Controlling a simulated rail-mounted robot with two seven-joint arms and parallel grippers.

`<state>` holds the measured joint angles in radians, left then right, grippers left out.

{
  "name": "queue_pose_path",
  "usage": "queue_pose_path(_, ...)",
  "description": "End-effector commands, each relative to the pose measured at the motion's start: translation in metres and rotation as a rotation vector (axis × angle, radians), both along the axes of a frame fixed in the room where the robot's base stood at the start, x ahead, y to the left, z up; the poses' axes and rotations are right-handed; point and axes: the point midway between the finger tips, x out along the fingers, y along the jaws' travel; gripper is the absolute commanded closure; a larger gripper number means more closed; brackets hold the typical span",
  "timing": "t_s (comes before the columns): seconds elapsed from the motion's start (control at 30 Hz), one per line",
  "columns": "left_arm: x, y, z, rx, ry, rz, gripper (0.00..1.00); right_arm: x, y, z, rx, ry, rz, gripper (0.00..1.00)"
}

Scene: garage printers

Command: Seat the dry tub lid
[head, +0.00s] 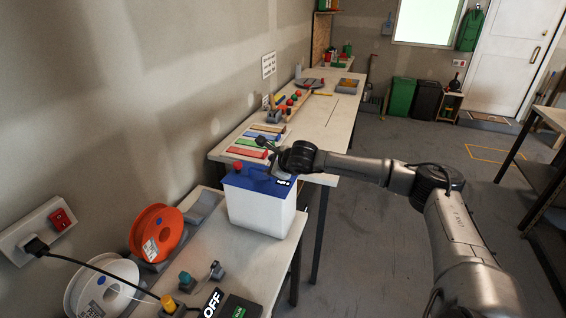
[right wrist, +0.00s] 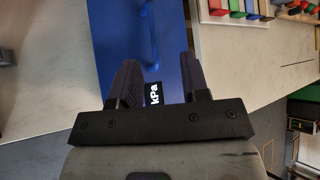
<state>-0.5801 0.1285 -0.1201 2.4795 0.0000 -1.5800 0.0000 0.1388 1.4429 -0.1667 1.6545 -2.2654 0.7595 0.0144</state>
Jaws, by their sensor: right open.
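The dry tub (head: 262,215) is a white box standing on the near bench. Its blue lid (head: 240,181) lies on top, with a blue handle, a red knob and a small black label reading kPa. I cannot tell whether the lid is fully down all round. My right gripper (head: 268,147) is above the lid's far side, its arm reaching in from the right. In the right wrist view the right gripper (right wrist: 158,68) is open, its fingers apart over the blue lid (right wrist: 118,30) with the kPa label (right wrist: 153,93) between them. My left gripper is not in view.
An orange spool (head: 158,231) and a white spool (head: 103,288) stand left of the tub. Small knobs and a black OFF box (head: 240,308) are in front. Coloured strips (head: 249,153) lie on the bench behind. The floor (head: 370,220) to the right is clear.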

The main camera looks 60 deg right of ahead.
Motion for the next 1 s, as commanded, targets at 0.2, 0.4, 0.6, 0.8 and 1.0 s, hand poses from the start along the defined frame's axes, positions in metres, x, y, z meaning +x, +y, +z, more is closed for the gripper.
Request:
queue_pose_path(0.2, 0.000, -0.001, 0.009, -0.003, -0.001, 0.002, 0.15, -0.012, 0.006, 0.012, -0.006, 0.008, 0.007, 0.58)
queue_pose_path(0.4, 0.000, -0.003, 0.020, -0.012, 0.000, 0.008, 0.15, -0.020, 0.014, 0.026, -0.012, 0.001, 0.013, 0.58)
queue_pose_path(0.6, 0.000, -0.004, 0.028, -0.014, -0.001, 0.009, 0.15, -0.035, 0.018, 0.033, 0.000, 0.004, 0.012, 0.58)
queue_pose_path(0.8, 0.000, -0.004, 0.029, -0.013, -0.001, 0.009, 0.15, -0.045, 0.022, 0.041, 0.003, 0.000, 0.012, 0.58)
queue_pose_path(1.0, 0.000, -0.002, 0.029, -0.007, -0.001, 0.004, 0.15, -0.051, 0.024, 0.045, 0.003, 0.000, 0.009, 0.58)
